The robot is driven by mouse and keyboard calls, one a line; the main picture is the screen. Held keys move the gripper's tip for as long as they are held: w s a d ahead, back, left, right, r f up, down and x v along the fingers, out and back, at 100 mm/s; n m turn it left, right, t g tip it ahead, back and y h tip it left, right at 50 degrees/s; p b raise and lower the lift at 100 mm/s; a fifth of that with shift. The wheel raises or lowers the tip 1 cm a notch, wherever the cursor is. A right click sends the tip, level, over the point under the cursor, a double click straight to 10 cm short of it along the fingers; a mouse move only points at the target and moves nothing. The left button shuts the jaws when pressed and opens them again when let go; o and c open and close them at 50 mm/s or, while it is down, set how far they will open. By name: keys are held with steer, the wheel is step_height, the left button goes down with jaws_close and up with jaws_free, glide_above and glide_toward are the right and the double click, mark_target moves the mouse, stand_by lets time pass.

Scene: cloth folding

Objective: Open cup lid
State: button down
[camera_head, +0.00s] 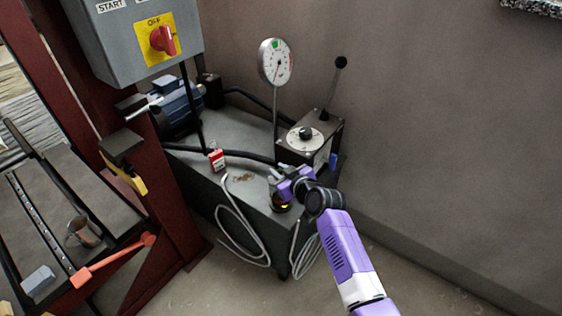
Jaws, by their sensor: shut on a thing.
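My gripper (275,174) is at the front right of the dark bench, at the end of my purple and white arm. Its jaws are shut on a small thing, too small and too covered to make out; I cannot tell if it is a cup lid. A small dark round thing with yellow in it (281,205), possibly the cup, is just below the gripper and partly hidden by it. A brown mug (81,232) stands apart on the left table, with no lid that I can make out.
The dark bench (225,128) holds a red and white box (217,160), a dial gauge (275,62), a black control box (311,135) and a blue motor (177,105). White cables (233,232) hang at its front. A red post stands left.

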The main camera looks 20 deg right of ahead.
steer(key=g+p, duration=0.1)
steer(key=p, duration=0.1)
steer(key=w+a+r+g+h+p, duration=0.1)
steer(key=p, duration=0.1)
steer(key=shift+w+r+n, duration=0.1)
steer(key=shift+r+n, duration=0.1)
steer(key=shift+n, duration=0.1)
steer(key=shift+w+a+g+h+p, duration=0.25)
steer(key=shift+w+g+h+p, duration=0.3)
steer(key=shift+g, duration=0.35)
steer(key=shift+w+a+f+n+g+h+b, duration=0.25)
steer(key=shift+g+h+b, duration=0.1)
steer(key=shift+g+b, duration=0.2)
steer(key=shift+w+a+f+n+g+h+b, duration=0.15)
steer(key=shift+w+n+g+h+b, duration=0.15)
steer(key=shift+g+b, duration=0.25)
steer(key=g+b, duration=0.1)
steer(key=b, duration=0.1)
steer(key=w+a+h+b, duration=0.1)
steer(key=g+b, duration=0.1)
steer(key=b, duration=0.1)
steer(key=shift+w+a+f+n+g+h+b, duration=0.15)
steer(key=shift+w+n+g+h+b, duration=0.1)
steer(key=shift+n+g+h+b, duration=0.1)
steer(key=shift+w+a+b, duration=0.15)
steer(key=shift+w+b, duration=0.05)
steer(key=shift+b, duration=0.25)
